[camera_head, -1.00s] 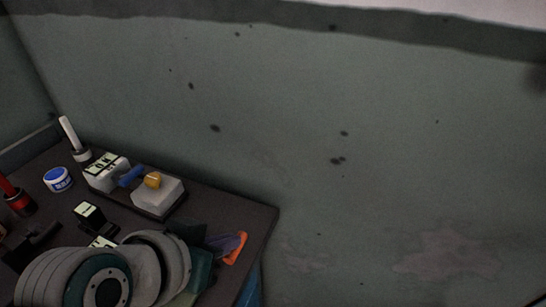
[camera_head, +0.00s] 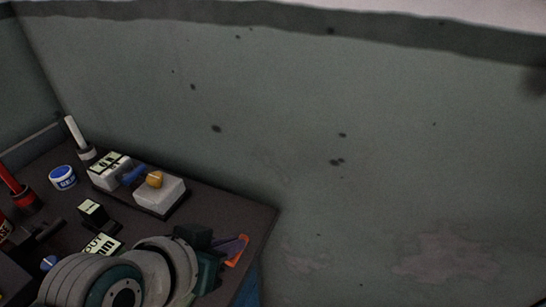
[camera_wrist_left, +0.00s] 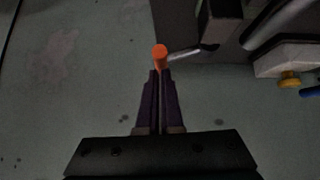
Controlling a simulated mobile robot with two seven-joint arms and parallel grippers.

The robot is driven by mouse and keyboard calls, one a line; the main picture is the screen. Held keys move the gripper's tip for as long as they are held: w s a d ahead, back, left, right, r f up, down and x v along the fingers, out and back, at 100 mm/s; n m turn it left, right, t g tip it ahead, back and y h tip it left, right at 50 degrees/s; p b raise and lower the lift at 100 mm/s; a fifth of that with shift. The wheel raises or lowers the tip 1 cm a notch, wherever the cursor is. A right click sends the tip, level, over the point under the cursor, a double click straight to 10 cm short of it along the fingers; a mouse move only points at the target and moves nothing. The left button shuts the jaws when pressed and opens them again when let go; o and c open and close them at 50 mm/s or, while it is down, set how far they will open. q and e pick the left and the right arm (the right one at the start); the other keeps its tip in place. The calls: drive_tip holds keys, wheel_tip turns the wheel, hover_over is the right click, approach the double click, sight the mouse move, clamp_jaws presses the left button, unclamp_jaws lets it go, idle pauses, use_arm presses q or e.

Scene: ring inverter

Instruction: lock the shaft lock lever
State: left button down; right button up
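The shaft lock lever has an orange end (camera_head: 238,251) past the right edge of the dark workbench in the head view. In the left wrist view, its orange knob (camera_wrist_left: 160,52) sits at the fingertips, with a metal rod running right to a dark block. My left gripper (camera_head: 222,245) comes in from the left with purple fingers against the orange end. In the wrist view, the left gripper (camera_wrist_left: 161,72) has its fingers close together, with the lower end of the knob between the tips. My right gripper is not in view.
On the dark bench (camera_head: 225,203) stand a white block with a yellow knob (camera_head: 155,179), a blue-lidded jar (camera_head: 62,178), a white-topped stick (camera_head: 75,131) and a red-handled tool (camera_head: 12,180). My left arm covers the bench front. The wall right of the bench is bare.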

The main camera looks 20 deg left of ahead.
use_arm(q)
drive_tip(key=shift+s+d+p, duration=0.25)
drive_tip(key=shift+p, duration=0.2)
drive_tip(key=shift+r+p, duration=0.3)
drive_tip(key=shift+p, duration=0.05)
drive_tip(key=shift+r+p, duration=0.4)
drive_tip(key=shift+r, duration=0.05)
drive_tip(key=r+p, duration=0.4)
drive_tip(key=shift+d+r+p, duration=0.1)
drive_tip(key=shift+d+p, duration=0.1)
drive_tip(key=shift+p, duration=0.15)
drive_tip(key=s+d+v, duration=0.1)
drive_tip(key=v, duration=0.8)
drive_tip(key=shift+f+p, duration=0.25)
drive_tip(key=shift+p, duration=0.15)
